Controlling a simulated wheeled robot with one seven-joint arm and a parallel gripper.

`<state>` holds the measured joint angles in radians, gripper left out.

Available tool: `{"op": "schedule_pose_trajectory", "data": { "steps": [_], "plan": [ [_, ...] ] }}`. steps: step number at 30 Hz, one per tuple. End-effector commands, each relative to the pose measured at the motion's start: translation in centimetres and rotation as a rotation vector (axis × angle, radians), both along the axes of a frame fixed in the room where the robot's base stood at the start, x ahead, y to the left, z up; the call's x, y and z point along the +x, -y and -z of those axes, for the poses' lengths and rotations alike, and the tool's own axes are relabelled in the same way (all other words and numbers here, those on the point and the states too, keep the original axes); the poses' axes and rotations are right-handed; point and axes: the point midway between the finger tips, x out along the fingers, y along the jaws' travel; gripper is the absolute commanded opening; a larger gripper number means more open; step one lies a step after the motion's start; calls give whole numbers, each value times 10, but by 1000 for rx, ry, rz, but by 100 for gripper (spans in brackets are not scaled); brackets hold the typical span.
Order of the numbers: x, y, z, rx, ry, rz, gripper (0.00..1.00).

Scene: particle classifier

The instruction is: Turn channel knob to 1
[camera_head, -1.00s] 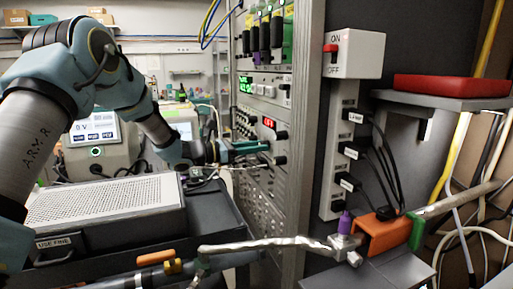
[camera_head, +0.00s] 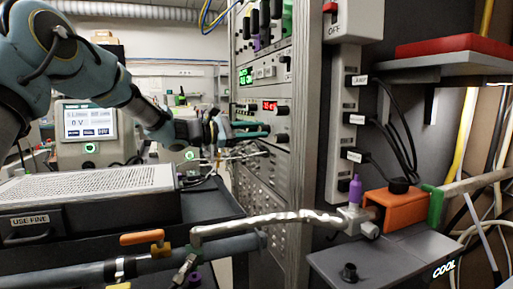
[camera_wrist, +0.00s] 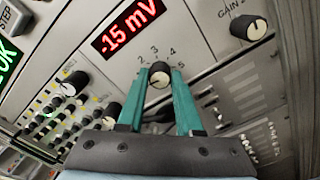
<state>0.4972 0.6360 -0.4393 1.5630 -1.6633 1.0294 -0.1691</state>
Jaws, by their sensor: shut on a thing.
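The channel knob (camera_wrist: 159,78) is round and black with a pale face, in the middle of the wrist view. The numerals 2, 3, 4 and 5 show around it; the 1 is not visible, and I cannot clearly read the pointer direction. My gripper (camera_wrist: 161,72) has its two teal fingers on either side of the knob, shut on it. In the head view my gripper (camera_head: 264,130) reaches the rack front below the red display (camera_head: 269,106), and the channel knob cannot be made out there. In the wrist view the red display (camera_wrist: 130,27) reads -15 mV.
A gain knob (camera_wrist: 248,27) is at upper right and another black knob (camera_wrist: 75,83) at left in the wrist view. In the head view, a perforated grey box (camera_head: 95,190) and a metal rod (camera_head: 265,222) lie below my arm. A power strip (camera_head: 343,130) stands right of the rack.

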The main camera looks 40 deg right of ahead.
Motion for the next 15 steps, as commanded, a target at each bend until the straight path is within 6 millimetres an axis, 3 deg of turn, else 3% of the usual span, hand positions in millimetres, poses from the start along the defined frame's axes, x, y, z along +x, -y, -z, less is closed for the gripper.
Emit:
{"op": "schedule_pose_trajectory", "data": {
  "steps": [1, 15],
  "plan": [
    [1, -1, 7, -8, 24, -1, 0],
    [0, 0, 1, -47, 128, 1, 0]
  ]
}}
